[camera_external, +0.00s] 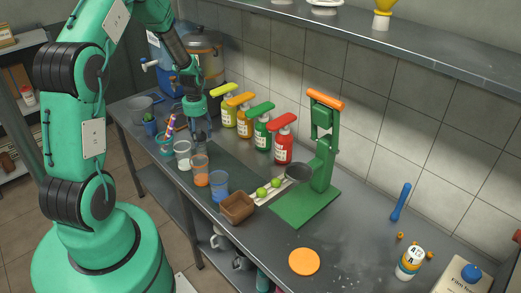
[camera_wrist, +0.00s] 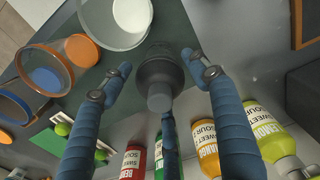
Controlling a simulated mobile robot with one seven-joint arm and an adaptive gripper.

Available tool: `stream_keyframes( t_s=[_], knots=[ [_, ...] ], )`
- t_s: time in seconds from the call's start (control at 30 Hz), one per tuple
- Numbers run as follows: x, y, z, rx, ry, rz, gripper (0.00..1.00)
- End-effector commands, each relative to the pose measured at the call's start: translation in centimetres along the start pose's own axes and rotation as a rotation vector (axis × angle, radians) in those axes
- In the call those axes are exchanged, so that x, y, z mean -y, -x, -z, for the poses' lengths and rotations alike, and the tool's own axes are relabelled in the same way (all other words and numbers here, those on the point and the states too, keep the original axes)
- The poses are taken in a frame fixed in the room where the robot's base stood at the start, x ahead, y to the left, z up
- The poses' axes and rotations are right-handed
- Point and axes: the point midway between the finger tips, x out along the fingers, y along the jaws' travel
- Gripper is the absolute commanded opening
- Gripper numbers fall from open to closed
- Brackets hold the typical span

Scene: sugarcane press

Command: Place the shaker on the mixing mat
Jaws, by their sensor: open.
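My gripper is open. In the external view my gripper (camera_external: 197,112) points down over the counter, with the shaker (camera_external: 199,141) largely hidden below it. The mixing mat is the dark green sheet (camera_external: 238,163) on the counter, running from the shaker towards the press. It also shows in the wrist view (camera_wrist: 178,32). I cannot tell whether the shaker's base touches the mat's edge.
Cups with white (camera_external: 183,158), orange (camera_external: 201,175) and blue (camera_external: 219,189) stand along the mat's front side. Several pump bottles, including a red one (camera_external: 283,148), line the back. A green press (camera_external: 322,160) and brown box (camera_external: 237,207) stand right of the mat.

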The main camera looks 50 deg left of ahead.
Motion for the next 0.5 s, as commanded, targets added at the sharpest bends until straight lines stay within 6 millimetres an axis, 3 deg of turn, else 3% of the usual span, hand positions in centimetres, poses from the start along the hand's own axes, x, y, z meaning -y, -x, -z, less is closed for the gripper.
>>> stream_keyframes(
  t_s=[0.2, 0.5],
  knots=[
    [0.0, 3.4, 0.1, -0.002, 0.0, 0.001, 0.6],
    [0.0, 5.1, 0.0, 0.0, 0.0, 0.0, 0.6]
  ],
)
